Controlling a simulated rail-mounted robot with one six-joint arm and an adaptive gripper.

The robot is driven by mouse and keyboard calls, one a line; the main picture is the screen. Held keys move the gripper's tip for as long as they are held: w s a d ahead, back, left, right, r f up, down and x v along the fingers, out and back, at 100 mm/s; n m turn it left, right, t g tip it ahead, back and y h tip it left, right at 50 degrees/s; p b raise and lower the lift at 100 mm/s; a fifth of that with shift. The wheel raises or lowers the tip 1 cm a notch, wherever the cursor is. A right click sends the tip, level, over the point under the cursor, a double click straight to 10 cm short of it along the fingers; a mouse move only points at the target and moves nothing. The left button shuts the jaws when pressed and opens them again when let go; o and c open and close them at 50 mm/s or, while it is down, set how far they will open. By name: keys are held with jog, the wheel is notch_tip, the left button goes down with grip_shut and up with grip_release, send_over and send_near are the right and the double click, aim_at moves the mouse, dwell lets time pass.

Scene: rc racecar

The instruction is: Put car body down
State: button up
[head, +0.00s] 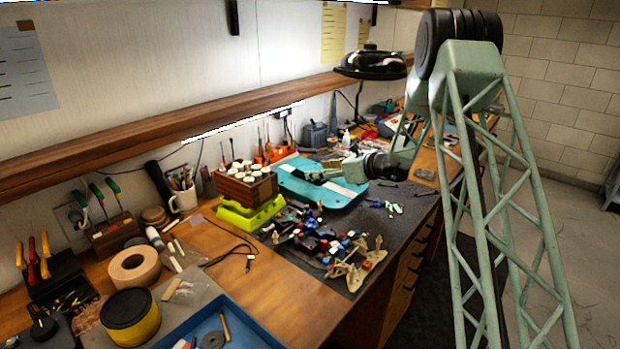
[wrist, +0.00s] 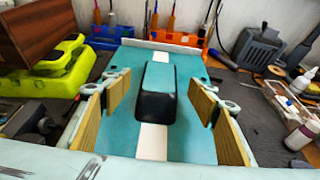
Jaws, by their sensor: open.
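The teal car body (head: 318,188) with a white stripe lies on the dark mat of the workbench, behind the car chassis. In the wrist view the car body (wrist: 205,135) lies below my gripper, with its dark cabin (wrist: 156,90) between the fingers. My gripper (wrist: 158,105) is open, with wood-coloured finger pads on both sides of the cabin and clear gaps to it. In the head view my gripper (head: 326,174) is low over the body. The chassis (head: 318,240), with red, blue and white parts, sits on the mat in front.
A yellow-green stand (head: 250,214) and a wooden block with white-topped items (head: 246,184) stand left of the body. A grey vise (wrist: 258,47) and a white bottle (wrist: 302,135) are to the right in the wrist view. A shelf (head: 200,115) runs above the bench.

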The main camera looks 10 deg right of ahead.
jog(key=shift+w, duration=0.1)
jog(key=shift+b+x, duration=0.45)
jog(key=shift+x, duration=1.55)
jog(key=shift+w+a+f, duration=0.3)
jog(key=shift+w, duration=0.05)
jog(key=c, duration=1.1)
